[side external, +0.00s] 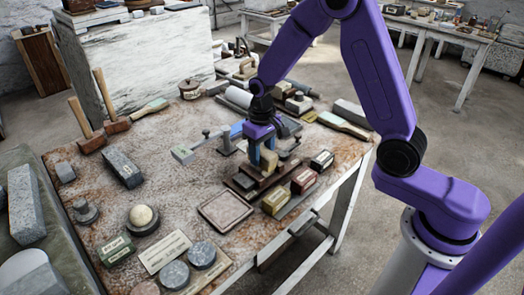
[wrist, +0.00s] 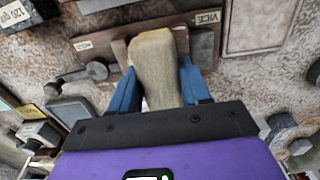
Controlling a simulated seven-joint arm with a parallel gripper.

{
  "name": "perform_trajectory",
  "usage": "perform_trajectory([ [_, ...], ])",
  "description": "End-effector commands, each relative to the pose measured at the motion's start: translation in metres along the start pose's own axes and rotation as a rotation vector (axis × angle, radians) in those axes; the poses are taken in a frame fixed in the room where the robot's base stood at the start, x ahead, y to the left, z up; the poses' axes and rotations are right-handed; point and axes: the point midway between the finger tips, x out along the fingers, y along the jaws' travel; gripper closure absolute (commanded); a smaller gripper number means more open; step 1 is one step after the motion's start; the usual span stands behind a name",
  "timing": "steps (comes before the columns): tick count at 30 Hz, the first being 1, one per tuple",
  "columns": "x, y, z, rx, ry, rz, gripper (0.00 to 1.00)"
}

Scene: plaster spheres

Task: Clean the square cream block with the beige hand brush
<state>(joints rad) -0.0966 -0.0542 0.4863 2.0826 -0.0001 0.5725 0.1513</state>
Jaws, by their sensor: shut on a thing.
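My gripper (side external: 263,153) is low over the right part of the worktable. Its blue fingers, which also show in the wrist view (wrist: 157,90), are shut on a beige, streaked piece (wrist: 156,62) that I take to be the beige hand brush. In the side view this piece (side external: 270,160) shows small below the fingers. It is above a dark brown board (side external: 253,183) with a label reading VICE in the wrist view (wrist: 205,18); I cannot tell whether they touch. I cannot pick out the square cream block with certainty in either view.
A shallow dark-rimmed tray (side external: 227,211) lies in front of the gripper. Small labelled boxes (side external: 303,180) stand close to its right. A pale ball (side external: 143,215), grey discs (side external: 202,255) and mallets (side external: 115,123) are farther left. Tools crowd the back; some bare tabletop shows left of centre.

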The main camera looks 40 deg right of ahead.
Motion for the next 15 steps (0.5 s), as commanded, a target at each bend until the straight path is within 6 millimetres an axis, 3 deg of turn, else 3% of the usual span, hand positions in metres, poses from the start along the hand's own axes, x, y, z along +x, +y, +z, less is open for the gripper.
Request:
perform_trajectory([
  [15, 0.0091, 0.0000, 0.0002, 0.000, -0.001, 0.000, 0.78],
])
